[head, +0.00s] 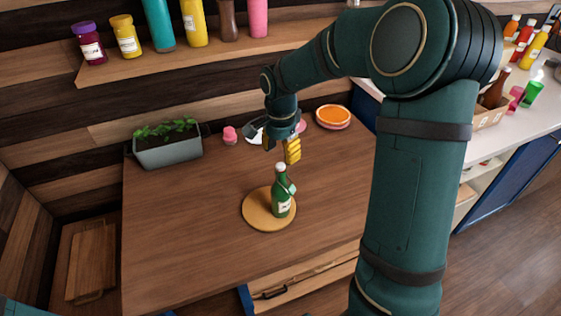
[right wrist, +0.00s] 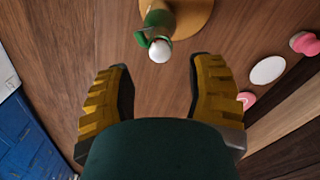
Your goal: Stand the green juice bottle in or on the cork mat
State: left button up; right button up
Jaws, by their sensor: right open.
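The green juice bottle (head: 281,196) stands upright on the round cork mat (head: 255,214), right of the mat's middle, in the head view. It has a white cap and a pale label. In the right wrist view the bottle (right wrist: 157,20) is seen from above, with part of the mat (right wrist: 196,12) beside it. My right gripper (head: 282,152) is behind and above the bottle in the head view. Its yellow fingers are spread in the right wrist view (right wrist: 160,92), with nothing between them, and the bottle is apart from them. My left gripper does not show.
A planter (head: 168,150) stands at the table's back left. A plate with an orange top (head: 333,116) and pink cups (head: 230,135) are along the back. A shelf of bottles (head: 140,66) hangs above. The wooden table (head: 190,230) is clear left of the mat.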

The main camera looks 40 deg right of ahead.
jog(key=shift+r, duration=1.45)
